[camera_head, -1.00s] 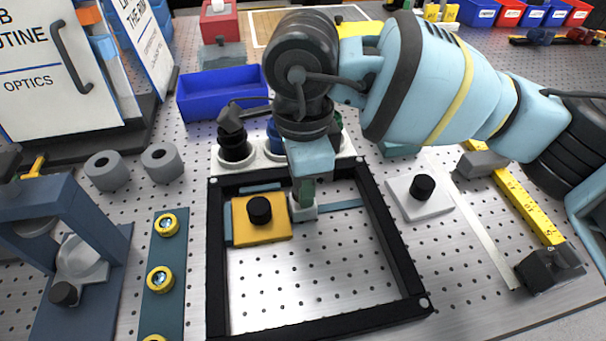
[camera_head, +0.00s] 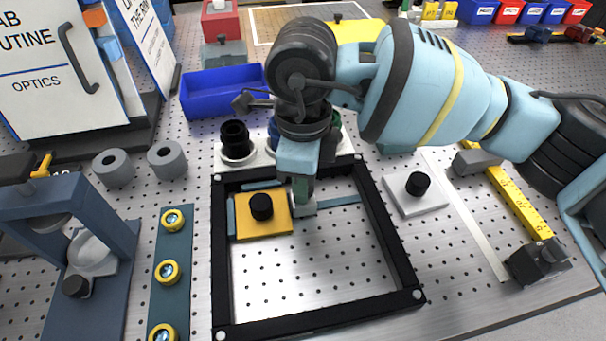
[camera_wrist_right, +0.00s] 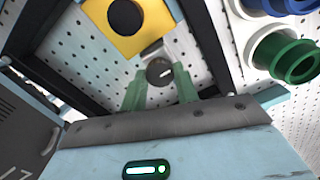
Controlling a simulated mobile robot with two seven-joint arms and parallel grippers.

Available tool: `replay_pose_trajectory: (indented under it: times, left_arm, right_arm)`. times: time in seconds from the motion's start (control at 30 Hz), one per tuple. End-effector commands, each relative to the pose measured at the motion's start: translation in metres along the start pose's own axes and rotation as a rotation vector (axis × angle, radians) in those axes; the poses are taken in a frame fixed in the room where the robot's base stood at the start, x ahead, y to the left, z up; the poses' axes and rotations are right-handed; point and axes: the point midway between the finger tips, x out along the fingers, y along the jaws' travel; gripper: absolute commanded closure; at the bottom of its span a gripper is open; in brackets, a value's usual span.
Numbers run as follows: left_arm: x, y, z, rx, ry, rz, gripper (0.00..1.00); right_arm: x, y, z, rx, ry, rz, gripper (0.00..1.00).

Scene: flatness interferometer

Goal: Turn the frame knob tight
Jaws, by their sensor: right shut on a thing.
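The frame knob (camera_wrist_right: 160,71) is a small dark round knob with a pale mark on its face. It sits between my right gripper's two green fingers (camera_wrist_right: 161,90) in the right wrist view. In the head view my right gripper (camera_head: 303,194) points down at a small grey block (camera_head: 305,208) inside the black square frame (camera_head: 402,262), and the knob is hidden there. The gripper is shut on the knob. My left gripper is not in view.
A white plate with a black knob (camera_head: 418,184) lies right of the frame. Black, blue and green cylinders stand behind it, the black one (camera_head: 236,139) at left. A blue bin (camera_head: 222,90) is farther back. A teal strip with yellow rings (camera_head: 172,300) lies left.

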Motion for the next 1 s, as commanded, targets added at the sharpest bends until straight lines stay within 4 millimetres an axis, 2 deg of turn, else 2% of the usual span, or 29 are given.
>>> replay_pose_trajectory:
  times: [0.17,0.2,0.37,0.73,1.0]
  left_arm:
    - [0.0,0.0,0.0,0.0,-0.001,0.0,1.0]
    - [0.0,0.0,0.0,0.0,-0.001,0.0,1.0]
    - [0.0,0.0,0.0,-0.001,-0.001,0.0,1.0]
    - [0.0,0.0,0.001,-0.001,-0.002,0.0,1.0]
    - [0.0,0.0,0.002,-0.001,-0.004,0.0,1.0]
  right_arm:
    - [0.0,0.0,0.0,0.0,-0.001,-0.001,0.92]
    - [0.0,0.0,0.0,-0.001,-0.001,-0.001,0.68]
    - [0.0,0.0,0.0,-0.001,0.0,-0.001,0.48]
    - [-0.006,0.0,0.0,-0.001,-0.001,-0.002,0.48]
    - [-0.046,0.0,0.001,-0.001,-0.002,-0.003,0.48]
